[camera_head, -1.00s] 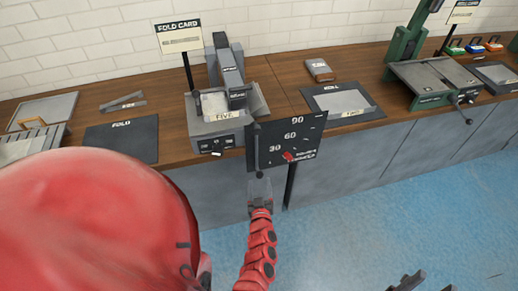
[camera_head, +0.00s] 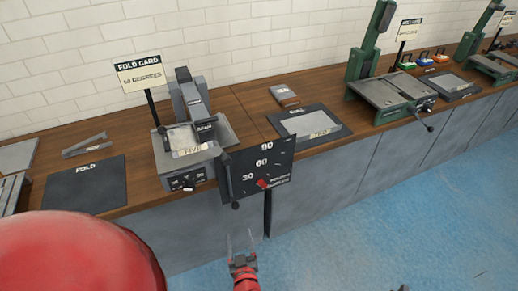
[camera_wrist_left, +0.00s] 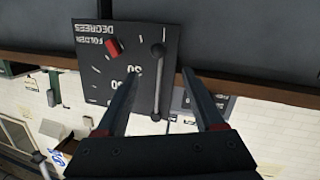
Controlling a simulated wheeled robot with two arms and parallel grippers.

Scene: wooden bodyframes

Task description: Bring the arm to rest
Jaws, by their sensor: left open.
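My left gripper (camera_head: 242,250) is low in the head view, in front of the grey cabinet fronts and below the bench edge. Its two fingers are apart with nothing between them. In the left wrist view the open fingers (camera_wrist_left: 165,100) point at the dial board, which appears upside down. A red part of my own body fills the lower left of the head view. My right gripper cannot be made out; only a small dark bit shows at the bottom edge.
A black dial board (camera_head: 258,168) with 30, 60, 90 and a lever stands at the bench front, above my gripper. The folder machine (camera_head: 190,140) sits behind it. A dark FOLD mat (camera_head: 85,184) lies left, a green machine (camera_head: 385,90) right. The blue floor (camera_head: 400,220) is clear.

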